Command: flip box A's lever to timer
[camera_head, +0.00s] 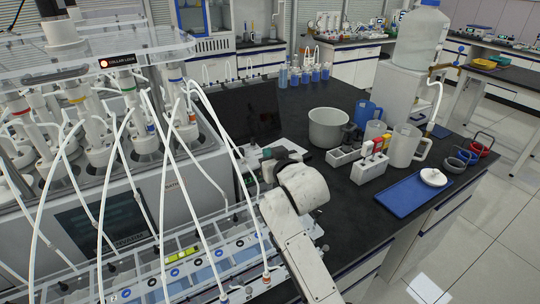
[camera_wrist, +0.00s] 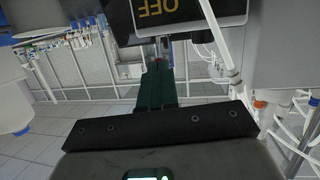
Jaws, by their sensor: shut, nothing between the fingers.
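My gripper (camera_wrist: 158,66) shows in the wrist view as dark green fingers, close together with nothing between them. A dark panel with a yellow "OFF" (camera_wrist: 157,7), upside down in this view, is at the top edge. A small grey and blue upright part (camera_wrist: 165,46) lies just beyond the fingertips; I cannot tell whether it is the lever or whether the fingers touch it. I cannot make out box A's label or lever there.
The reactor unit (camera_head: 135,195) with white tubes fills the left. On the black bench stand a dark screen (camera_head: 247,112), a steel pot (camera_head: 327,127), a white jug (camera_head: 405,146), a bottle rack (camera_head: 369,168) and a blue tray (camera_head: 407,198). Tubes hang near my arm.

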